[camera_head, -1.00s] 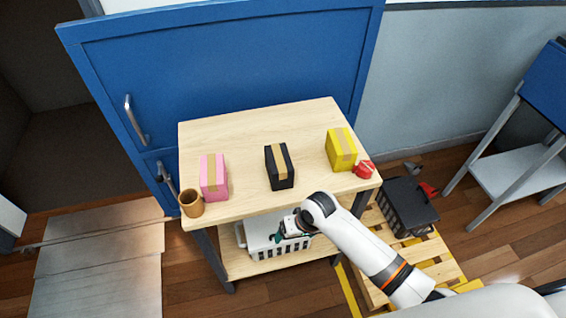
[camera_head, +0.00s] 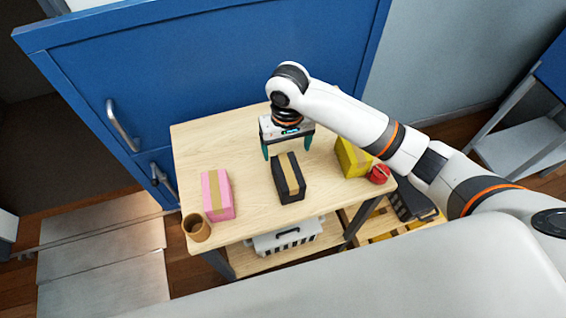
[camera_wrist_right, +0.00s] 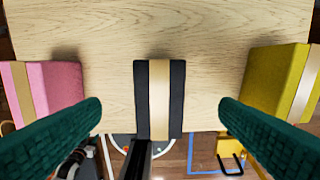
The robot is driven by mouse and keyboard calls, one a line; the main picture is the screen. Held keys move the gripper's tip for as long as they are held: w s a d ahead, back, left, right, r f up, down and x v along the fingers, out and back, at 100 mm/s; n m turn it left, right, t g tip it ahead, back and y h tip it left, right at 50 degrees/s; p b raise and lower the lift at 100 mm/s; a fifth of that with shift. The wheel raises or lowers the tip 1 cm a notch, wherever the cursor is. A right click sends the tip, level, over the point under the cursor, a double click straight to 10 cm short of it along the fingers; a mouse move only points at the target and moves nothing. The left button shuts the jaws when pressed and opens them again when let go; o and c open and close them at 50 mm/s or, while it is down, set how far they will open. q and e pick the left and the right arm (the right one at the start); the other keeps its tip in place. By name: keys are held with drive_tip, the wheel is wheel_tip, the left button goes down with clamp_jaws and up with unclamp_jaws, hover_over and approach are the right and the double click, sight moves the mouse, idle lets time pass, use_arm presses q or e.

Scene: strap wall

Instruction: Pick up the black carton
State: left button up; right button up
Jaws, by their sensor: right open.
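The black carton (camera_head: 288,179) with a tan tape strip stands on the wooden table (camera_head: 250,221), between a pink carton and a yellow carton. My right gripper (camera_head: 287,149) is open above the table, pointing down, just behind and above the black carton in the head view. In the right wrist view the black carton (camera_wrist_right: 159,98) shows between the two green fingers, apart from both, farther down than the fingertips. My left gripper is not in view.
A pink carton (camera_head: 217,195) stands to the left and a yellow carton (camera_head: 353,157) to the right. A brown cup (camera_head: 196,228) and a red object (camera_head: 379,174) are near the table's front corners. A blue cabinet (camera_head: 200,70) stands behind.

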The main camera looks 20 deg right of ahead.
sight(288, 171)
drive_tip(key=f, duration=0.2)
drive_tip(key=s+f, duration=0.1)
drive_tip(key=f, duration=0.2)
drive_tip(key=shift+p, duration=0.3)
drive_tip(key=shift+f, duration=0.65)
drive_tip(key=f, duration=0.2)
drive_tip(key=s+f+p, duration=0.1)
drive_tip(key=f, duration=0.1)
drive_tip(key=shift+f, duration=0.15)
drive_tip(key=shift+w+f, duration=0.1)
drive_tip(key=shift+f, duration=0.2)
drive_tip(key=shift+c, duration=0.6)
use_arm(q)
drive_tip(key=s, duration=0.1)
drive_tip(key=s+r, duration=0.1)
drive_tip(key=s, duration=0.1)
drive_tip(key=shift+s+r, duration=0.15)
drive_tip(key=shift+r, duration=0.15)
use_arm(e)
drive_tip(key=c, duration=1.2)
